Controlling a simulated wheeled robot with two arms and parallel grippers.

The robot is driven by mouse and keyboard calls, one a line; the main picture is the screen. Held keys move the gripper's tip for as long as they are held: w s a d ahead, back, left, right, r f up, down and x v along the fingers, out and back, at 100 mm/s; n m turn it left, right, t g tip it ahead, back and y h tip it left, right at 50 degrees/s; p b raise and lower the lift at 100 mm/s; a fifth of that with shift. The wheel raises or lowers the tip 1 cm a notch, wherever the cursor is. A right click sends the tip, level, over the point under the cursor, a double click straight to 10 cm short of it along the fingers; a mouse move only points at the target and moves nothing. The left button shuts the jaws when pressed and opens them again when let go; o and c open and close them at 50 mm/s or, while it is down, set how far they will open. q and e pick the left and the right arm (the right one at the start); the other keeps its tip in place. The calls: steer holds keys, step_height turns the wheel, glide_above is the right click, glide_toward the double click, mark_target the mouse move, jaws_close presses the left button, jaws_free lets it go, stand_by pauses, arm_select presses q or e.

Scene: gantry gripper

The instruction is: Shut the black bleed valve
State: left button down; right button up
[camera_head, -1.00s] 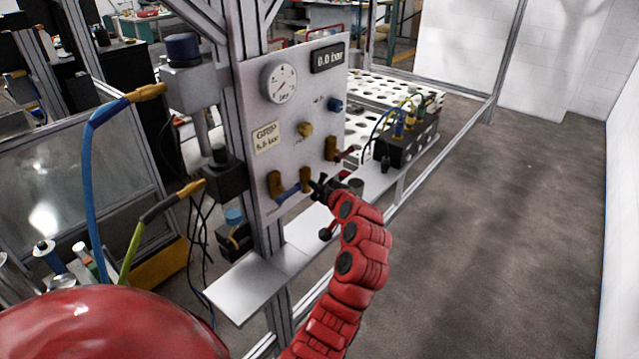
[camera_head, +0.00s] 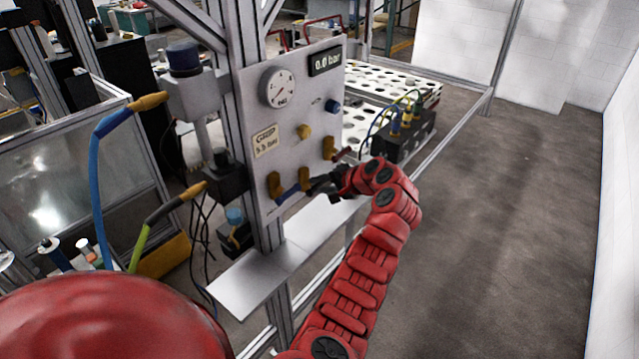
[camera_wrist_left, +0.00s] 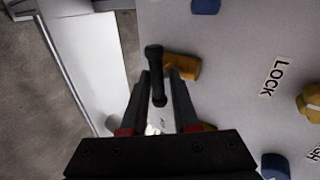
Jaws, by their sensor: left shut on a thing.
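The black bleed valve's handle (camera_wrist_left: 154,72) is a short black bar in the left wrist view, between the two fingers, in front of the grey panel. My left gripper (camera_wrist_left: 160,98) is shut on it. In the head view my left gripper (camera_head: 325,186) is at the lower right part of the grey panel (camera_head: 290,130), beside a brass fitting (camera_head: 304,179). There the valve is mostly hidden by the dark fingers and red wrist, so its exact angle is hard to tell. My right gripper is not in view.
A grey shelf (camera_head: 245,285) sits below. A black block with cables (camera_head: 404,138) stands behind. Floor at right is clear.

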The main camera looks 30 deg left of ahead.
arm_select(q)
steer(key=shift+w+d+f+m+g, duration=0.1)
steer(key=shift+f+m+g, duration=0.05)
steer(key=shift+m+g, duration=0.15)
stand_by(0.4)
steer(key=c, duration=0.7)
jaws_free()
